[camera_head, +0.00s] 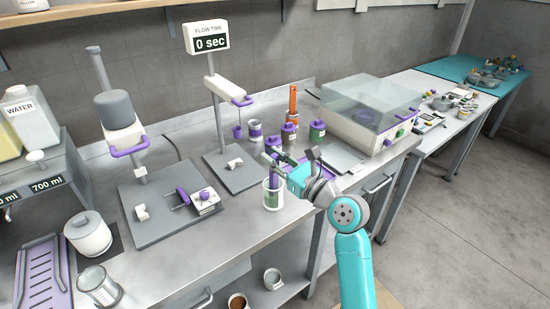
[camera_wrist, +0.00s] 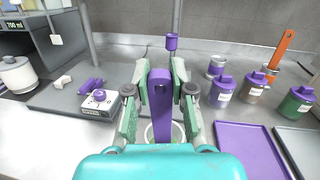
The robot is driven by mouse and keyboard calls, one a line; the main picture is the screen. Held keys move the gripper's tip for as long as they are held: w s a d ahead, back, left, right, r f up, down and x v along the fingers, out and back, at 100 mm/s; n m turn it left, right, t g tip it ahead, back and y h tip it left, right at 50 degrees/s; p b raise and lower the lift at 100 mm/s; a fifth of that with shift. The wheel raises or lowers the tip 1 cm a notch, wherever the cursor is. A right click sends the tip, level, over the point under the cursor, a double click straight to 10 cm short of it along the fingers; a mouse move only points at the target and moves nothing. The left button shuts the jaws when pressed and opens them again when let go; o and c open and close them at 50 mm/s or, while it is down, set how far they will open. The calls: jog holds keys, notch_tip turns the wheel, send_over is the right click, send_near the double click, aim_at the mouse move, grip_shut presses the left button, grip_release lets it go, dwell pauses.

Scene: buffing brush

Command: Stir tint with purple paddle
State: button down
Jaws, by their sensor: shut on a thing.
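The purple paddle (camera_wrist: 160,88) stands upright between the fingers of my gripper (camera_wrist: 160,78), which is shut on its handle. In the head view, my gripper (camera_head: 276,163) is above a clear glass beaker (camera_head: 273,201) on the bench, and the paddle (camera_head: 273,181) reaches down into it. The beaker has a purple mark and what looks like greenish contents. In the wrist view, the beaker's rim (camera_wrist: 150,133) shows behind the fingers; the paddle's lower end is hidden.
Left of the beaker is a mixer stand (camera_head: 145,228) with a small purple-knobbed control box (camera_head: 205,202). Behind are a flow-time stand (camera_head: 235,178) and purple-lidded bottles (camera_head: 289,135). A purple tray (camera_wrist: 248,150) lies to the right. A clear-lidded machine (camera_head: 368,110) stands further right.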

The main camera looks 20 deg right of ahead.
jog(key=shift+s+a+r, duration=0.1)
jog(key=shift+s+r, duration=0.05)
jog(key=shift+r, duration=1.25)
jog(key=shift+s+d+r, duration=0.1)
jog(key=shift+s+r, duration=0.05)
jog(key=shift+r, duration=1.2)
jog(key=shift+s+a+r, duration=0.1)
jog(key=shift+s+r, duration=0.05)
jog(key=shift+r, duration=1.25)
